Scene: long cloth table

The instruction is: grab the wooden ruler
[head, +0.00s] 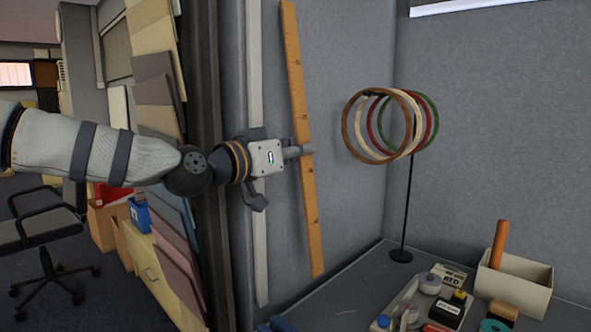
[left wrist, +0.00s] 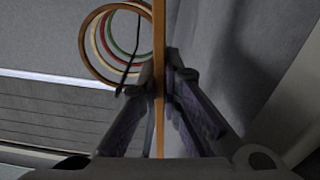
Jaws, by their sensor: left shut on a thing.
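The wooden ruler (head: 307,215) is long, thin and orange-brown. It stands nearly upright, slightly tilted, in front of the grey partition panel in the head view. My left gripper (head: 308,150) reaches it from the left and is shut on it around mid-length. In the left wrist view the ruler (left wrist: 159,50) shows edge-on between the two fingers (left wrist: 160,105). I cannot tell whether the ruler still touches the panel behind it. My right gripper is in neither view.
A black stand (head: 408,200) with several coloured hoops (head: 350,125) is right of the ruler. A tray (head: 402,310) of small items and a beige box (head: 520,283) with an orange cylinder (head: 498,245) are on the table. Hanging sample boards (head: 155,90) and a chair (head: 45,225) are at left.

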